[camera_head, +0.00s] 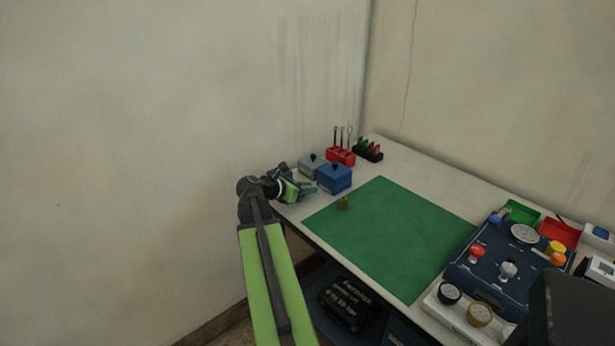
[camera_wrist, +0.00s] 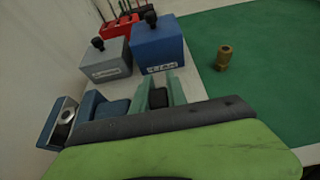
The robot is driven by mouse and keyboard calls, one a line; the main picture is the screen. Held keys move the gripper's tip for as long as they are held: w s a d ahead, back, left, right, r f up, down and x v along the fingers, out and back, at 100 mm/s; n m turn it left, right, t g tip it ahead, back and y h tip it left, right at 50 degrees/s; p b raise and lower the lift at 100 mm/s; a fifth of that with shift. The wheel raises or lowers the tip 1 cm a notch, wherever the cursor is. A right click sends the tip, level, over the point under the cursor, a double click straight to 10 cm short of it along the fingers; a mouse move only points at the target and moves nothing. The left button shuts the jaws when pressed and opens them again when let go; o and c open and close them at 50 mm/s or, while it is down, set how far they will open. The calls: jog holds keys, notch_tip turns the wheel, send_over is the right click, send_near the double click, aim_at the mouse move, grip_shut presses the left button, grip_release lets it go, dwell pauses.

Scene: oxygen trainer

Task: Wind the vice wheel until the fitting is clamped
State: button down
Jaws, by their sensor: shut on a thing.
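The vice sits at the table's left corner, with pale green jaws (camera_wrist: 158,94) and a gap between them that holds a small dark part. It also shows in the head view (camera_head: 305,187), small and partly covered by my arm. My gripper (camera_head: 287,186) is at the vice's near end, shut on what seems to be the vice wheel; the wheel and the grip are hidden. In the wrist view, my lime and black gripper body (camera_wrist: 165,140) covers the foreground. A brass fitting (camera_wrist: 223,58) stands upright on the green mat (camera_head: 400,235), apart from the vice; the head view shows it too (camera_head: 343,203).
A grey box (camera_wrist: 106,60) and a blue box (camera_wrist: 158,46) with black knobs stand just behind the vice. A red tool rack (camera_head: 341,155) is farther back. A blue gauge panel (camera_head: 505,265) stands at the right. Most of the mat is clear. The wall is close at left.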

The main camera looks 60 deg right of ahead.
jog(key=shift+a+f+y+p, duration=0.1)
jog(key=shift+f+y+p, duration=0.05)
jog(key=shift+y+p, duration=1.1)
jog(key=shift+f+t+y+p, duration=0.25)
jog(key=shift+t+p, duration=0.15)
jog(key=shift+s+a+f, duration=0.1)
jog(key=c, duration=1.6)
grip_release()
